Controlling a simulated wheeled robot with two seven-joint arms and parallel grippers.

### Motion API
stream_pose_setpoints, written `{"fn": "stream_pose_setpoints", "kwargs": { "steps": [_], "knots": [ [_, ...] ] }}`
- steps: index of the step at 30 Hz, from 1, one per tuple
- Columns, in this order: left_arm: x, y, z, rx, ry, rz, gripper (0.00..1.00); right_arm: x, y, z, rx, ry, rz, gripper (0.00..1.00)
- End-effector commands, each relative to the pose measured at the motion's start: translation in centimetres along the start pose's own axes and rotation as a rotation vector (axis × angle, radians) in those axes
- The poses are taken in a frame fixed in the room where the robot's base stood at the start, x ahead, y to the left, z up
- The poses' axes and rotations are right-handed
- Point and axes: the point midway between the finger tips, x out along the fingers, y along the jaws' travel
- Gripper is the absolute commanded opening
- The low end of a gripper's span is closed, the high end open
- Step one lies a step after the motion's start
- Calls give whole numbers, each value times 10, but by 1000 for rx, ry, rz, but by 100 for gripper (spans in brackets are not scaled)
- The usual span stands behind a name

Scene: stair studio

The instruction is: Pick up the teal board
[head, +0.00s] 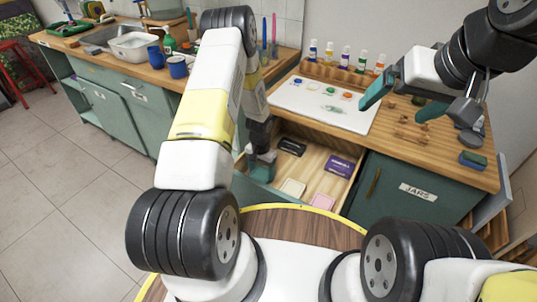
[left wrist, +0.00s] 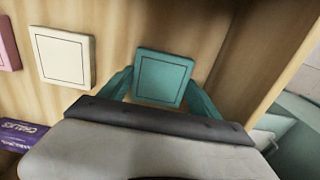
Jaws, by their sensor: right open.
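The teal board (left wrist: 163,77) is a small flat square with a thin line border. In the left wrist view it lies on the wooden drawer floor between the two teal fingers of my left gripper (left wrist: 162,88). The fingers flank its side edges closely; I cannot tell whether they press on it. In the head view my left gripper (head: 262,168) reaches down into the left part of the open drawer (head: 310,165), and the board is hidden there. My right gripper (head: 401,101) is open and empty above the worktop at the right.
A cream board (left wrist: 62,56) and a pink board (left wrist: 8,45) lie beside the teal one. A purple box (head: 340,166) and a black item (head: 292,147) lie further back in the drawer. Drawer walls stand close to my left gripper. A white palette sheet (head: 325,104) lies on the worktop.

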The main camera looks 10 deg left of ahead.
Motion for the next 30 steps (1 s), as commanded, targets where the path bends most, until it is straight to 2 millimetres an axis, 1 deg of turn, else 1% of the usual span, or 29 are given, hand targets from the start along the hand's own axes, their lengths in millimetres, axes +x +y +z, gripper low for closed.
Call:
{"fn": "stream_pose_setpoints", "kwargs": {
  "steps": [1, 2, 8, 11, 14, 21, 30],
  "knots": [
    [0, 0, 0, 0, 0, 0, 37, 0, 0, 0, 0, 0, 0, 94],
    [0, 0, 0, 0, 0, 0, 33, 0, 0, 0, 0, 0, 0, 94],
    [-1, 0, 0, 0, 0, 0, 33, 0, 0, 0, 0, 0, 0, 94],
    [-7, 0, -1, 0, 3, -1, 33, 0, 0, 0, 0, 0, 0, 94],
    [-22, -1, -2, 0, 4, -1, 33, 0, 0, 0, 0, 0, 0, 94],
    [-71, 0, -1, 0, 4, -1, 33, 0, 0, 0, 0, 0, 0, 94],
    [-114, 0, -1, 0, 2, -1, 33, 0, 0, 0, 0, 0, 0, 94]
  ]
}}
